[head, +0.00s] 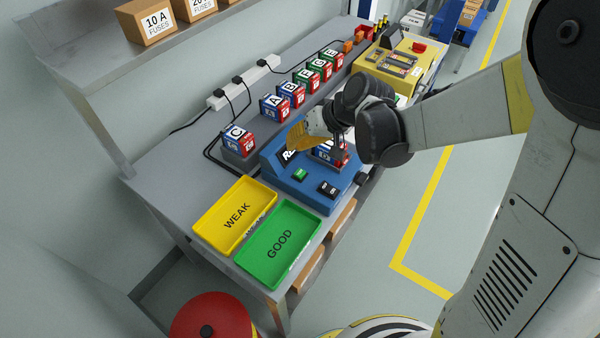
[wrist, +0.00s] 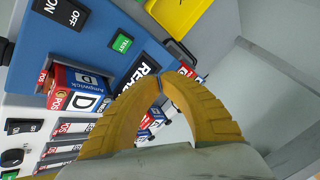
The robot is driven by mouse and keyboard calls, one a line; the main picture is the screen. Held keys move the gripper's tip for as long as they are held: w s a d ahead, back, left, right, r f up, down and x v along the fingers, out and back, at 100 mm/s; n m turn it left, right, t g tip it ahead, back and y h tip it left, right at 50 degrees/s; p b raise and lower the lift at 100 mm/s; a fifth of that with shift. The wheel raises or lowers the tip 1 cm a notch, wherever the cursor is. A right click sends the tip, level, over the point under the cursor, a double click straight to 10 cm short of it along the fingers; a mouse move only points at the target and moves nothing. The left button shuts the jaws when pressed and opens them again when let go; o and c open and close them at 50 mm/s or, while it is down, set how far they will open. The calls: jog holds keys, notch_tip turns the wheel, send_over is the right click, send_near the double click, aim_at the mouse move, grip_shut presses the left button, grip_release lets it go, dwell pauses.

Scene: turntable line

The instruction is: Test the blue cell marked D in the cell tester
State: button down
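The blue cell marked D (wrist: 85,101) sits in the bay of the blue cell tester (wrist: 95,28), its letter facing the wrist camera. In the head view the cell (head: 331,153) is partly hidden by my gripper on the tester (head: 282,171). The tester has a green TEST button (wrist: 122,43), an ON/OFF switch (wrist: 62,12) and a lit display (wrist: 143,69) with text beginning "REA", the rest hidden. My gripper (wrist: 167,78) has its yellow fingertips together with nothing visible between them. It is apart from the cell, over the display side; it also shows in the head view (head: 297,137).
A yellow WEAK tray (head: 213,237) and green GOOD tray (head: 255,262) lie at the bench's near end. A cell marked C (head: 238,141) stands left of the tester. Several cells (head: 275,107) line the back near a power strip (head: 243,82). A yellow machine (head: 402,70) stands beyond.

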jog(key=b, duration=0.6)
send_near(289, 172)
jog(key=x, duration=0.5)
jog(key=shift+w+a+r, duration=0.25)
jog(key=shift+a+r, duration=0.1)
jog(key=shift+r, duration=0.05)
jog(key=shift+f+b, duration=0.3)
jog(key=shift+f, duration=0.1)
jog(key=shift+f+b, duration=0.45)
jog(key=shift+f, duration=0.05)
dwell(0.8)
jog(key=shift+r, duration=0.1)
jog(key=shift+r+p, duration=0.7)
jog(key=shift+r, duration=0.15)
jog(key=shift+r, duration=0.1)
notch_tip(289, 172, up, 5)
jog(key=p, duration=0.4)
